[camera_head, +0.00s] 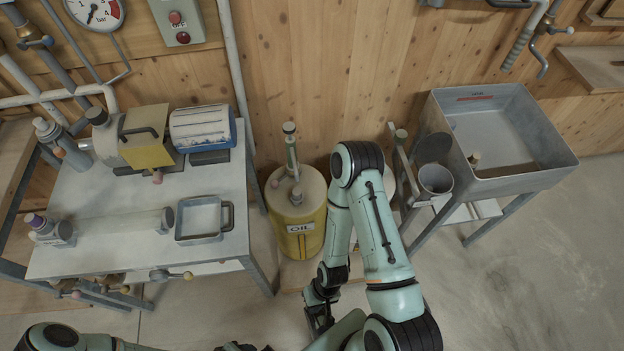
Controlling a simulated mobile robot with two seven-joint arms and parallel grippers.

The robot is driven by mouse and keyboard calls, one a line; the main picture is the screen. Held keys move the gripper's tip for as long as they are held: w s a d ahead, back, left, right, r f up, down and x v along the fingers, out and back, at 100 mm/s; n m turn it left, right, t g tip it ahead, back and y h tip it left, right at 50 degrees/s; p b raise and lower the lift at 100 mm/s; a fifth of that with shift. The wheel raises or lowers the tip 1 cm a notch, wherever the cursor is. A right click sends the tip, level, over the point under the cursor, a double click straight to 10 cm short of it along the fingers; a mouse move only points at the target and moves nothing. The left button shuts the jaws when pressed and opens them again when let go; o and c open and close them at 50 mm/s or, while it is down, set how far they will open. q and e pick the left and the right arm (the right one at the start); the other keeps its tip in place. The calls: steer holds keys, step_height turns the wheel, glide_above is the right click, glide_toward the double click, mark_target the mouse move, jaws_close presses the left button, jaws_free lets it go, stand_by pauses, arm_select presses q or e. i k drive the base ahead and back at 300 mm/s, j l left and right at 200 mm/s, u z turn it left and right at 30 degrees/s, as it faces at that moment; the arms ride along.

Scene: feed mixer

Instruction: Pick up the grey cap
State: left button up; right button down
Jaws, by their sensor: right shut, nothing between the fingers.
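I cannot tell for sure which thing is the grey cap. A grey round end piece (168,218) sits at the right end of a pale tube lying on the left table. Another grey round top (97,116) is on the machine at the back of that table. My right gripper (318,322) points down at the bottom middle, in front of the yellow oil drum and apart from both pieces. It is shut and empty, and partly dark and small in view. My left arm shows only along the bottom left edge; its gripper is cut off.
The yellow oil drum (300,222) with a pump stands between the table and a grey basin (522,168). My right arm hides part of the space there. Floor at lower right is clear.

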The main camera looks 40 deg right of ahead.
mark_target(298, 196)
steer(key=z, duration=1.1)
